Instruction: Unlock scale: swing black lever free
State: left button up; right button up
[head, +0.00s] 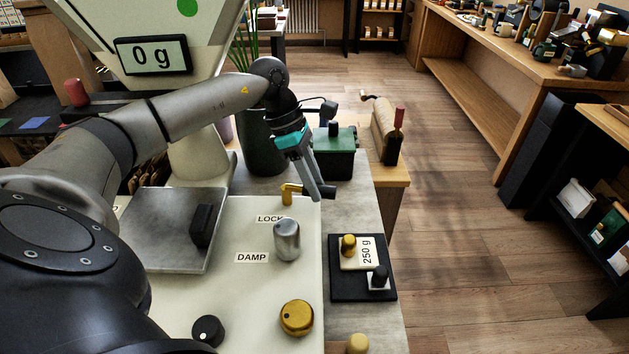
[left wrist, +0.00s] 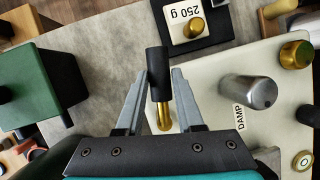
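The LOCK lever (head: 290,190) is a brass pivot with a black grip, at the far right corner of the cream scale base (head: 240,290). My left gripper (head: 317,192) is at the lever and partly hides it in the head view. In the left wrist view the black lever grip (left wrist: 156,75) lies between the two fingers of the left gripper (left wrist: 160,78), its brass stem running back between them. The fingers look open around it, with slight gaps on both sides. The scale display (head: 152,56) reads 0 g. My right gripper is not in view.
A silver knob (head: 287,240) stands by the DAMP label, with a brass knob (head: 297,317) nearer. A black tray (head: 335,290) with a 250 g weight card lies to the right. A green box (head: 335,160) stands behind the gripper. The floor at right is clear.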

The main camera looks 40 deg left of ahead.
pick_arm(q)
jog(key=o, duration=0.4)
jog(key=shift+s, duration=0.1)
jog(key=v, duration=0.7)
jog(key=shift+a+r, duration=0.15)
jog(key=shift+r, duration=0.1)
jog(key=shift+f, duration=0.1)
